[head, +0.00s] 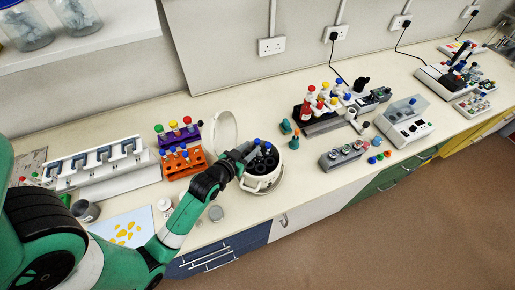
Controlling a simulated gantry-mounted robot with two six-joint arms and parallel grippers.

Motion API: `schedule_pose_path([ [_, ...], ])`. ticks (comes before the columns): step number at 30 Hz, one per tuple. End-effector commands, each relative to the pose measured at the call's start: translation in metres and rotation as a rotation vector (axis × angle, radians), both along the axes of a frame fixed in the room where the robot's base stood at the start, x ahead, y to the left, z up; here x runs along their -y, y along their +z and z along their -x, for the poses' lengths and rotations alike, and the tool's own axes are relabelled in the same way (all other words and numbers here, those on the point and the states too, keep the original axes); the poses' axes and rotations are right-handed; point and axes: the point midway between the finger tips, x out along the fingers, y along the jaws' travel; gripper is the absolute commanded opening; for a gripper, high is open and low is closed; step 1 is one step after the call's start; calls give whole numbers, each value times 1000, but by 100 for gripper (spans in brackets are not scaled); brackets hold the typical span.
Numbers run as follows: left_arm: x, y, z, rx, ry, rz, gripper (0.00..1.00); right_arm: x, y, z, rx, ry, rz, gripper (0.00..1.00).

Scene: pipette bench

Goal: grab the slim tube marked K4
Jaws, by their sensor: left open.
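My left gripper (246,152) is open at the rim of a round white centrifuge (262,183) whose lid (223,133) stands open. A blue-capped tube (257,142) and a second blue-capped tube (267,146) show in the dark rotor, close to the fingertips. I cannot tell whether the fingers touch either one. No marking is legible at this size, so I cannot tell which tube is K4. More blue-capped tubes stand in an orange rack (183,171) left of the centrifuge. My right gripper is not in view.
A purple rack (190,138) with larger coloured caps stands behind the orange one. A white pipette stand (110,172) is at left. A teal bottle (286,126), a grey block (342,159) and a white instrument (404,122) stand to the right.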

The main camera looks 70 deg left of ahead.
Motion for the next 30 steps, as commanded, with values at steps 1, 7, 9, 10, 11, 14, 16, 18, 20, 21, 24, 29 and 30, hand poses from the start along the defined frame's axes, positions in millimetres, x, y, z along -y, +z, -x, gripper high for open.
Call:
schedule_pose_path([
  [1,-1,-1,-2,0,0,0,41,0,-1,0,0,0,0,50],
  [7,-8,-6,-11,0,0,0,41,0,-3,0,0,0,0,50],
  [9,-14,-12,-21,1,0,1,41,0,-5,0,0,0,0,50],
  [10,-17,-14,-25,1,0,0,41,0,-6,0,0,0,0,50],
  [11,-20,-16,-29,0,0,0,41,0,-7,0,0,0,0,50],
  [14,-26,-21,-39,1,0,-1,41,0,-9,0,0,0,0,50],
  [16,-28,-22,-41,0,0,0,41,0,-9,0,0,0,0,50],
  [18,-28,-22,-42,0,0,0,41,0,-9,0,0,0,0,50],
  [20,-28,-22,-41,0,0,0,41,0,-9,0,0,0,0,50],
  [21,-28,-22,-41,0,0,0,41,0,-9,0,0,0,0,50],
  [24,-28,-21,-41,0,0,0,27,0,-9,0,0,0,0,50],
  [29,-28,-21,-41,0,0,0,0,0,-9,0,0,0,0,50],
  [30,-28,-21,-41,0,0,0,0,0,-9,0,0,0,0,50],
])
